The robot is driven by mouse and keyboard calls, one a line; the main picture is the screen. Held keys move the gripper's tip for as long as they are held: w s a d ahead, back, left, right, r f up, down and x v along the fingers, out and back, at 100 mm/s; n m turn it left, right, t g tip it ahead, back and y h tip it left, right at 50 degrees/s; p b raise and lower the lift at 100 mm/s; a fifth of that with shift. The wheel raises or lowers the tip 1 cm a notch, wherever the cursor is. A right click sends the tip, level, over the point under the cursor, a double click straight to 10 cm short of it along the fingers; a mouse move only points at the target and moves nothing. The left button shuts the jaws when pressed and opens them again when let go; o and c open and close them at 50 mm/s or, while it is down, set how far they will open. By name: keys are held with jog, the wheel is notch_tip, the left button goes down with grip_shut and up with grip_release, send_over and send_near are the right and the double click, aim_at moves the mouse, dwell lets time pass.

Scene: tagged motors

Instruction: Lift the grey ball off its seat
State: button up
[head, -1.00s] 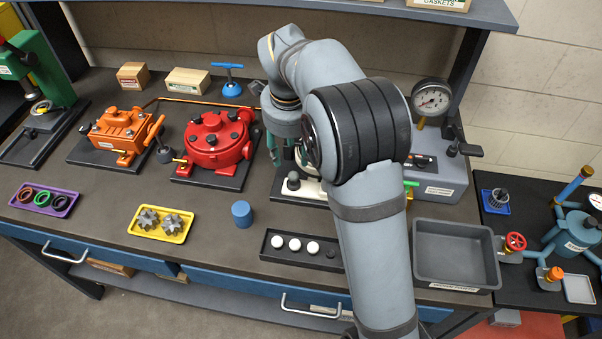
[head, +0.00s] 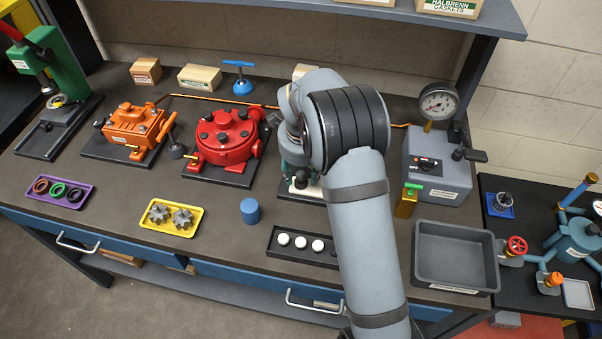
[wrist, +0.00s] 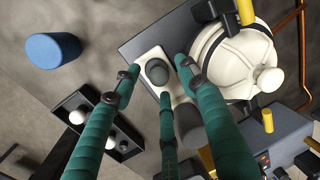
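The grey ball (wrist: 157,72) sits in a white seat (wrist: 150,56) on the dark base of the white pump in the wrist view. In the head view the ball (head: 301,180) shows small, just below my gripper (head: 292,160). In the wrist view my gripper (wrist: 157,78) is open, its teal fingers spread on both sides of the ball with another finger below it in the picture. Gaps show between the fingers and the ball, so it is not gripped. My arm hides most of the white pump (wrist: 235,60) in the head view.
A black tray with white balls (head: 270,251) and a blue cylinder (head: 252,211) stand in front. The red pump (head: 222,138) is close on the left. The grey gauge box (head: 440,175) and an empty grey bin (head: 455,287) are on the right.

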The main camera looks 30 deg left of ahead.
jog(key=shift+c, duration=1.2)
jog(key=c, duration=0.7)
